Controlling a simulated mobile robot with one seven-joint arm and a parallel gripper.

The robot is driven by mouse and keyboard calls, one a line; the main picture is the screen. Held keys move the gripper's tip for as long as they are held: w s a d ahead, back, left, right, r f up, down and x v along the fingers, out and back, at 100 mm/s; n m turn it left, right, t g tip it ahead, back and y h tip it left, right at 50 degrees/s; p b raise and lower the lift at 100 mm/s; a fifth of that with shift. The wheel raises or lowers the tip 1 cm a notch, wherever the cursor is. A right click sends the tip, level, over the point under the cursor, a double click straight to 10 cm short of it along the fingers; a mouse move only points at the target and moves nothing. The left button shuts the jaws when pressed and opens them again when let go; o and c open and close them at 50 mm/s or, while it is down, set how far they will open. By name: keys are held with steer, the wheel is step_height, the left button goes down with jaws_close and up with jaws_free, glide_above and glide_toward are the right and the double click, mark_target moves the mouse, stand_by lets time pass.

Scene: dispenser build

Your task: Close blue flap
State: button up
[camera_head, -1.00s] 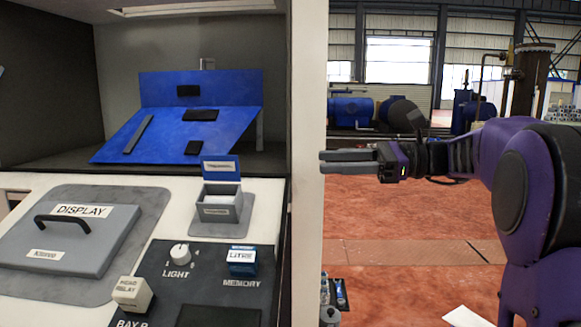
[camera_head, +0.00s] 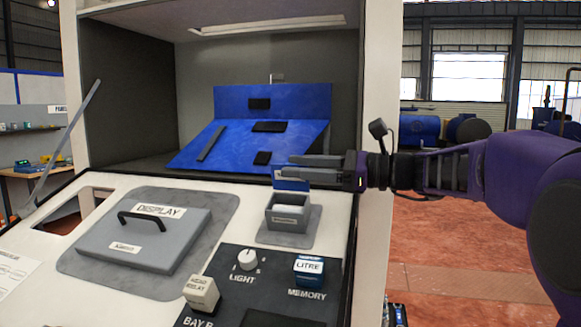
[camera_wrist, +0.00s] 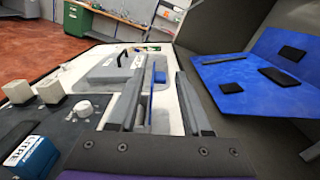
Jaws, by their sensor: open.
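A small grey box (camera_head: 288,213) on the sloped console has a small blue flap (camera_head: 291,184) standing raised at its back edge. The flap's upper part is hidden behind my gripper (camera_head: 284,167), which points left across it. In the wrist view my gripper (camera_wrist: 157,72) has its fingers apart, with a thin blue upright strip (camera_wrist: 152,103), which looks like the flap edge-on, appearing between them. I cannot tell whether a finger touches it. A large blue folded panel (camera_head: 222,157) lies in the recess behind, with several black pads on it.
A grey display cover (camera_head: 160,245) with a black handle lies left of the box. A light knob (camera_head: 247,259) and a blue-topped memory button (camera_head: 309,268) sit in front.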

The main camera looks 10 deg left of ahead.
steer(key=shift+a, duration=1.05)
jaws_close()
